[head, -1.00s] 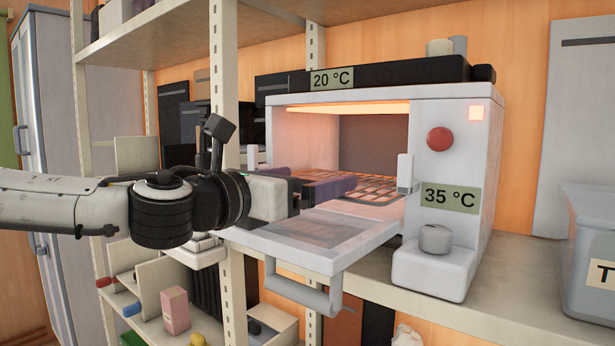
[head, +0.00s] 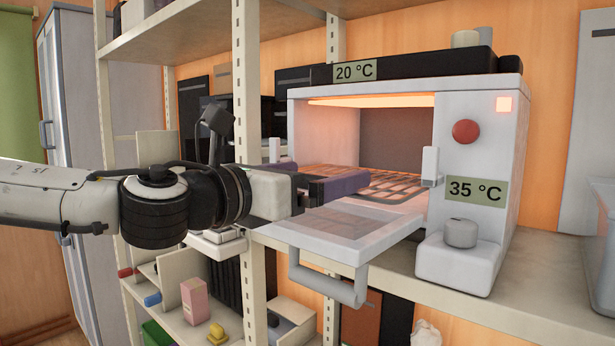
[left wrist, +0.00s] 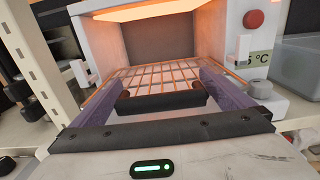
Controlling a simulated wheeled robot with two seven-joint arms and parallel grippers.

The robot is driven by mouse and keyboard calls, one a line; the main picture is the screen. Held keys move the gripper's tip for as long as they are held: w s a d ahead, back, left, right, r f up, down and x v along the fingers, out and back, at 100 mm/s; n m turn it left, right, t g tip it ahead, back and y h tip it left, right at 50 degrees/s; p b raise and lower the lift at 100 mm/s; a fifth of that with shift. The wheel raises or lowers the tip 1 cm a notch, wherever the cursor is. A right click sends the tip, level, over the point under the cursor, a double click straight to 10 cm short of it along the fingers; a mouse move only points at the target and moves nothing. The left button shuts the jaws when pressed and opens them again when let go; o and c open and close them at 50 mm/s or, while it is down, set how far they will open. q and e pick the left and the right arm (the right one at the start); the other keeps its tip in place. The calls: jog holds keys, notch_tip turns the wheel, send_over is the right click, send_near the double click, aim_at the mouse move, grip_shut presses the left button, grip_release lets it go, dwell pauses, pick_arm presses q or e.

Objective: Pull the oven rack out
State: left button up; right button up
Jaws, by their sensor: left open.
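The oven (head: 470,130) is white, stands on a shelf and has its door (head: 345,225) folded down in front. The wire rack (head: 395,185) lies inside the glowing oven chamber and also shows in the left wrist view (left wrist: 150,75). A dark bar (left wrist: 160,102) stands at the rack's front, between my fingers in the wrist view. My left gripper (head: 343,182) is at the oven mouth, above the lowered door. Its two purple fingers (left wrist: 162,80) are apart, one on each side of the bar. In the head view the fingers hide the rack's front left part. My right gripper is out of view.
A shelf upright (head: 250,130) stands close behind my left wrist. The door handle (head: 335,285) hangs below the door's front edge. A grey bin (head: 603,200) is at the right. Lower shelves hold small boxes.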

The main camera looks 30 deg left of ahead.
pick_arm(q)
jog(key=s, duration=0.5)
jog(key=s+a, duration=0.1)
jog(key=s, duration=0.1)
jog(key=shift+s+a, duration=0.1)
jog(key=shift+s, duration=0.15)
jog(key=shift+s+a+f+b, duration=0.1)
jog(key=shift+s+f+b, duration=0.25)
jog(key=shift+b, duration=0.35)
jog(key=shift+s+r+b, duration=0.2)
jog(key=shift+s+b, duration=0.45)
jog(key=shift+s+a+r, duration=0.1)
jog(key=shift+s+r, duration=0.05)
jog(key=shift+s, duration=0.15)
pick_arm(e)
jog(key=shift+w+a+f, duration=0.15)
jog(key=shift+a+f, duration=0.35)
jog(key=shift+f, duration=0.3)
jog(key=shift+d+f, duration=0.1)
